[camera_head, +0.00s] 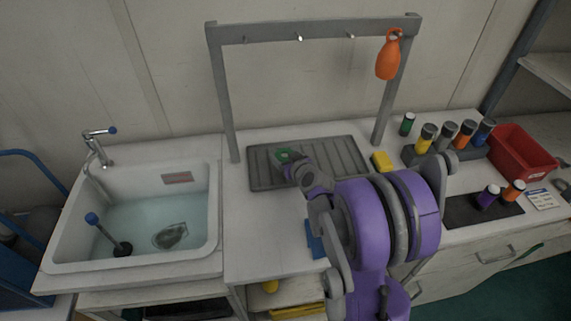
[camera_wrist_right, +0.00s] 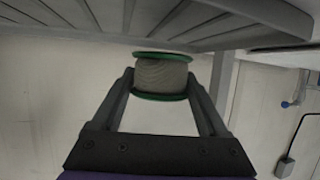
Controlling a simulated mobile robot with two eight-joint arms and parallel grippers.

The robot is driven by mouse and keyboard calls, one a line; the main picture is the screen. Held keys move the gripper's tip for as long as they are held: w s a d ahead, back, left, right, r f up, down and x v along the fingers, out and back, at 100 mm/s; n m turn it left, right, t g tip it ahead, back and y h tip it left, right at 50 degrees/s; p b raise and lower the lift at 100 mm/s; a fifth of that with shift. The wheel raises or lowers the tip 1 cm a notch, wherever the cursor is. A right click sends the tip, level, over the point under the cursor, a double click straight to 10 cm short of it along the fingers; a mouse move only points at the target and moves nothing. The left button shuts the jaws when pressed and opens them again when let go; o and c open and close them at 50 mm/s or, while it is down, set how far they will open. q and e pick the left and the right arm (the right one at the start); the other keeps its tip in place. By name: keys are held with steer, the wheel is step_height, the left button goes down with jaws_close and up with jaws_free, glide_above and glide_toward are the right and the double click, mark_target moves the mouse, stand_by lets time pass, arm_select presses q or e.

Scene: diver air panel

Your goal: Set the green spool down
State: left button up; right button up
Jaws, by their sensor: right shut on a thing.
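The green spool (camera_head: 284,154), with green end flanges and pale grey line wound between them, shows in the wrist view (camera_wrist_right: 162,76) between the two fingers. My right gripper (camera_head: 291,163) is shut on it, a finger at each side. In the head view the spool is over the left part of the grey ribbed tray (camera_head: 335,157), with the gripper partly covering it. The wrist view is upside down, with the ribbed tray (camera_wrist_right: 150,22) at the top, close to the spool's flange. I cannot tell whether they touch. My left gripper is not in view.
A grey frame (camera_head: 310,30) with hooks stands over the tray, an orange bottle-shaped thing (camera_head: 387,60) hanging at its right. A water-filled sink (camera_head: 60,225) is left. A yellow block (camera_head: 381,161), capped cylinders (camera_head: 425,140) and a red bin (camera_head: 522,160) are right. The tray's right part is clear.

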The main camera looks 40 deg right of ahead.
steer(key=shift+w+f, duration=0.1)
steer(key=shift+f, duration=1.8)
steer(key=shift+b, duration=0.3)
